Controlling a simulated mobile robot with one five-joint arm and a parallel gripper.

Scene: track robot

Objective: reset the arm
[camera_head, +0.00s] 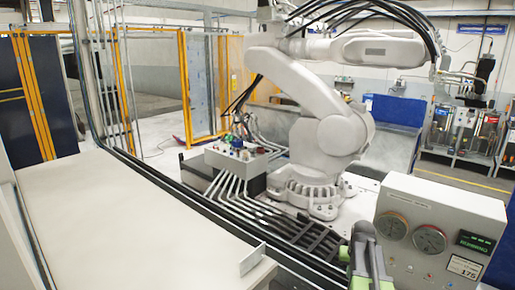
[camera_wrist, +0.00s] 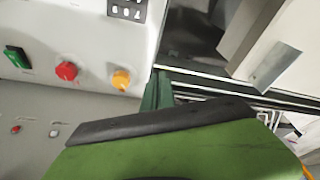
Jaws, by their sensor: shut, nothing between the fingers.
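My gripper (camera_head: 366,238) shows at the bottom of the head view, green and grey, just left of a grey gauge box. In the wrist view my gripper (camera_wrist: 158,88) shows as dark green fingers, close together and shut with nothing between them. Behind the fingers in that view is a light control panel with a green switch (camera_wrist: 17,57), a red button (camera_wrist: 66,71) and an orange knob (camera_wrist: 121,79). I cannot tell whether the fingers touch the panel.
The gauge box (camera_head: 437,205) with two dials stands at the right. A large grey industrial arm (camera_head: 318,110) stands on a base in the middle. A white surface (camera_head: 110,215) on the left is bare except for a small metal plate (camera_head: 252,258) at its edge. Yellow-framed barriers (camera_head: 186,85) stand behind.

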